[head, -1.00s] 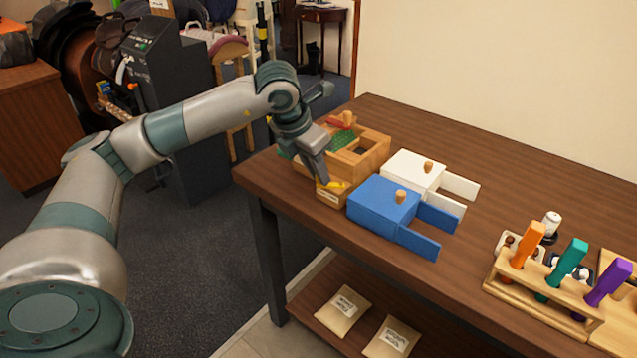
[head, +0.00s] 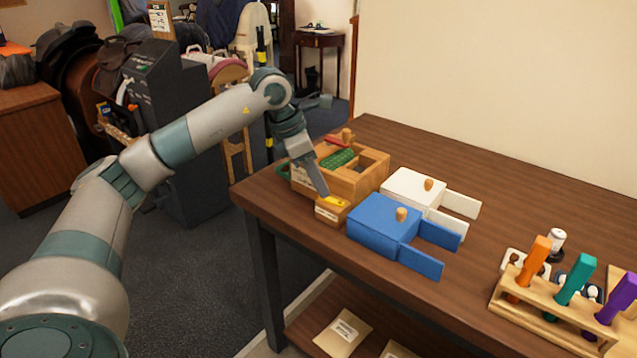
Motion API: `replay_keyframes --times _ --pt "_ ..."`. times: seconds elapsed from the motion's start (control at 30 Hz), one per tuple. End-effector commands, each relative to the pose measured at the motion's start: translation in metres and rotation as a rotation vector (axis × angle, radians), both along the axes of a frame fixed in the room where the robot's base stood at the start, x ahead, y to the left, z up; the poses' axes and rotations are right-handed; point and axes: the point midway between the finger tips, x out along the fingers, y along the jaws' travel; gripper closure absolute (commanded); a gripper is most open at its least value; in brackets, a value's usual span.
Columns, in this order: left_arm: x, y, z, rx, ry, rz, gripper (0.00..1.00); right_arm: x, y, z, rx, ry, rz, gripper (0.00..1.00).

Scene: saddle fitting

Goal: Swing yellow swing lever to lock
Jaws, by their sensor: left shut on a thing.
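The yellow swing lever (head: 336,201) is a small yellow piece on top of a little labelled wooden block (head: 330,213) at the front of the wooden box (head: 355,182). My left gripper (head: 324,194) reaches down from the upper left and is shut on the lever. Its fingers hide part of the lever, so its exact angle is hard to tell. A red piece (head: 337,141) and a green ribbed piece (head: 338,159) show on the box. My right gripper is not in view.
A blue box (head: 380,226) and a white box (head: 410,189), each with a wooden knob, stand right of the wooden box. A rack with orange, teal (head: 576,279) and purple handles stands at the right. The table (head: 480,155) is clear behind them.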

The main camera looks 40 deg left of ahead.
Motion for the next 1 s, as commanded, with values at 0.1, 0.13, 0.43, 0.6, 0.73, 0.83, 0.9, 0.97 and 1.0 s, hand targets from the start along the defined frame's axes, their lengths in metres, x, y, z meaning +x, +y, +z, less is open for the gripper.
replay_keyframes --times 0.1,0.13,0.43,0.6,0.73,0.83,0.9,0.97,1.0 --pt "0.0002 0.0003 0.0006 0.001 -0.001 0.000 1.00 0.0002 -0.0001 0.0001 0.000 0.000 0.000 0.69" --pt "0.0002 0.0003 0.0006 0.000 -0.001 0.000 1.00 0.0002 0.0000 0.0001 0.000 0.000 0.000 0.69" --pt "0.0001 0.0002 0.0004 0.000 0.000 0.001 0.66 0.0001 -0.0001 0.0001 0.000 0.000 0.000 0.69" --pt "-0.0001 0.0001 0.0003 0.000 0.000 0.004 0.66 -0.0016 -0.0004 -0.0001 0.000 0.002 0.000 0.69" --pt "-0.0012 0.0000 0.0002 0.001 -0.001 0.020 0.66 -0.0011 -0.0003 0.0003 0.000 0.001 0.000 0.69" --pt "-0.0027 -0.0001 0.0001 0.002 0.000 0.048 0.66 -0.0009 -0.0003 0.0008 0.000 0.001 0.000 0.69" --pt "-0.0043 -0.0008 0.0003 0.002 -0.001 0.076 0.66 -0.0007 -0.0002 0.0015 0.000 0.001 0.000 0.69" --pt "-0.0058 -0.0013 0.0004 0.002 0.000 0.104 0.66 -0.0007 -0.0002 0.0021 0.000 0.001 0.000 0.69" --pt "-0.0070 -0.0017 0.0006 0.001 -0.001 0.126 0.66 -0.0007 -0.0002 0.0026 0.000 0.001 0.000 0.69"
